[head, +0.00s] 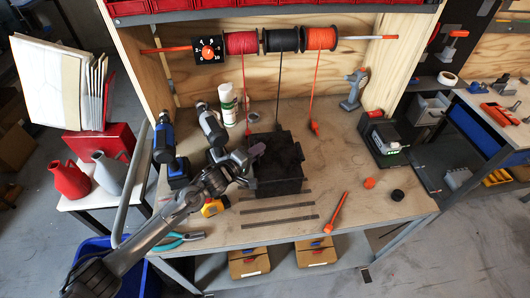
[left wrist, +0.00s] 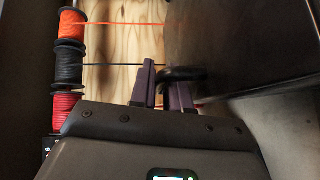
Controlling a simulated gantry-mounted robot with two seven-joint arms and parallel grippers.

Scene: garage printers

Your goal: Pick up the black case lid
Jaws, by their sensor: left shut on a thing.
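The black case (head: 279,183) stands on the wooden workbench, below the hanging cords. Its dark lid (head: 280,150) is at the top of the case; whether it is apart from the body is hard to tell. My left gripper (head: 254,153) is at the upper left side of the case. In the left wrist view, its purple fingers (left wrist: 164,88) are shut on a black handle-like part (left wrist: 182,75) next to a large dark surface (left wrist: 235,45). I take this part as belonging to the lid. My right gripper is not in view.
Red, black and orange spools (head: 282,40) hang on a rod behind, with cords hanging down. Metal strips (head: 280,222) and an orange tool (head: 336,212) lie in front. The bench right of the case is mostly clear.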

